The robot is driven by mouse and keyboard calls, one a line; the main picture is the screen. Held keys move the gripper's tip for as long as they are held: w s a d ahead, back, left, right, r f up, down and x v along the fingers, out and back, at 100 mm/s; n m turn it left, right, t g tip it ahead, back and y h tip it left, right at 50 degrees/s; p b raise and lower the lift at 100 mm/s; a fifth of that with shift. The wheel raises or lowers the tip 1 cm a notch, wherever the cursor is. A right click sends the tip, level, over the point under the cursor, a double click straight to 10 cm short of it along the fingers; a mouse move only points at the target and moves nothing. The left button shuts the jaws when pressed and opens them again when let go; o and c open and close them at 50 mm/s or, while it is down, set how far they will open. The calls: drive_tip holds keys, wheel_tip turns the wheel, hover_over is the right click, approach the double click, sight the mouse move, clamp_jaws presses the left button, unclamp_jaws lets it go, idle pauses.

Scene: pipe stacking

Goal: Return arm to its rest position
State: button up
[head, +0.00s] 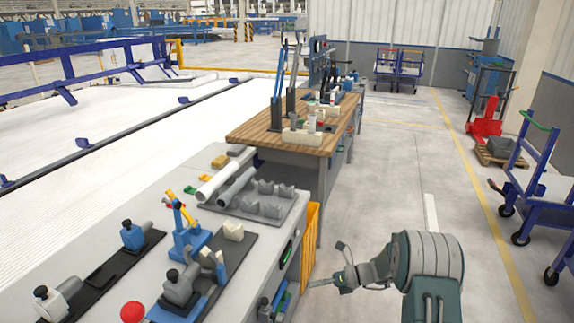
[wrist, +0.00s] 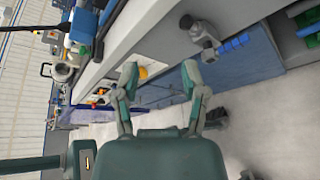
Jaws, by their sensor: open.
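My gripper (head: 325,266) is at the lower middle of the head view, beside the workbench's right side and over the aisle floor. In the wrist view my gripper (wrist: 160,78) shows two spread fingers with nothing between them. My arm is bent, with its large rounded joint at the lower right of the head view.
The near workbench (head: 75,235) carries clamps, a blue fixture (head: 190,240) and a red ball (head: 132,312). A yellow panel (head: 309,243) hangs at its side. A wooden-topped table (head: 255,134) stands beyond. A blue cart (head: 540,190) stands right. The aisle floor (head: 400,180) is clear.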

drive_tip(key=s+r+n+g+h, duration=0.1)
drive_tip(key=s+r+n+h, duration=0.3)
drive_tip(key=s+r+n, duration=0.45)
drive_tip(key=s+r+n+h, duration=0.3)
drive_tip(key=s+r+n, duration=0.25)
drive_tip(key=r, duration=0.55)
drive_tip(key=s+d+r+n+t+h, duration=0.3)
drive_tip(key=s+n, duration=0.4)
drive_tip(key=s, duration=0.2)
drive_tip(key=s+d+r+n+t+h, duration=0.2)
drive_tip(key=s+d+r+n+h, duration=0.2)
drive_tip(key=s+n, duration=0.3)
drive_tip(key=s, duration=0.2)
drive_tip(key=shift+s+n+t, duration=0.3)
drive_tip(key=shift+s+t, duration=0.1)
drive_tip(key=shift+a+r, duration=0.1)
drive_tip(key=shift+a, duration=0.05)
